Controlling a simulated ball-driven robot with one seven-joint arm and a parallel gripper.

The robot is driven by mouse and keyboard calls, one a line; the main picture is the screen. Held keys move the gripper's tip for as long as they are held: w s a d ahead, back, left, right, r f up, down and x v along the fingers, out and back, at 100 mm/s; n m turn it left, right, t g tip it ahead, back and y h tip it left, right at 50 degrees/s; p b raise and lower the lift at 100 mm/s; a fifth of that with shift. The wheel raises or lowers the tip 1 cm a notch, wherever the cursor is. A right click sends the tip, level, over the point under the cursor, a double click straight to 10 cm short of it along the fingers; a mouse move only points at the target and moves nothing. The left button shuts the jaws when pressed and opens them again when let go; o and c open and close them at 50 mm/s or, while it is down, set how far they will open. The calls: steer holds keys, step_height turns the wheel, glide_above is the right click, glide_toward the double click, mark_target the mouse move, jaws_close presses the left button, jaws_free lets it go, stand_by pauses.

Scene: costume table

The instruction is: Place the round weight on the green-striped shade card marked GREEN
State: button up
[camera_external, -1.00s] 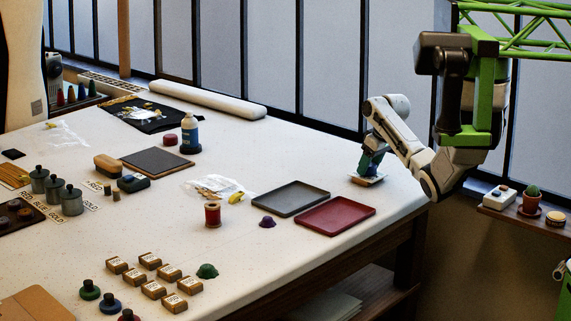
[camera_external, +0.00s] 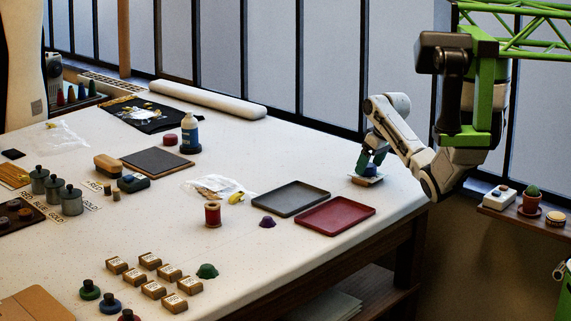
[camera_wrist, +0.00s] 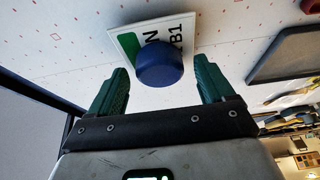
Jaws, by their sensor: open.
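The round weight (camera_wrist: 163,65) is a dark blue disc. In the wrist view it sits on a white card (camera_wrist: 124,40) with a green stripe; only an "N" and "B1" of its lettering show, the rest being hidden by the weight. The card also shows at the table's far right in the external view (camera_external: 367,181), under my gripper (camera_external: 370,162). My gripper (camera_wrist: 163,78) is open, with one green finger on each side of the weight and a visible gap to each. The weight lies between and slightly beyond the fingertips.
A grey tray (camera_external: 290,198) and a dark red tray (camera_external: 335,215) lie left of the card. A purple piece (camera_external: 267,222) and a thread spool (camera_external: 212,214) stand farther left. The table's right edge is close to the card.

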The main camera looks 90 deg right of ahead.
steer(key=v, duration=1.1)
steer(key=shift+r+b, duration=0.2)
steer(key=shift+b, duration=0.25)
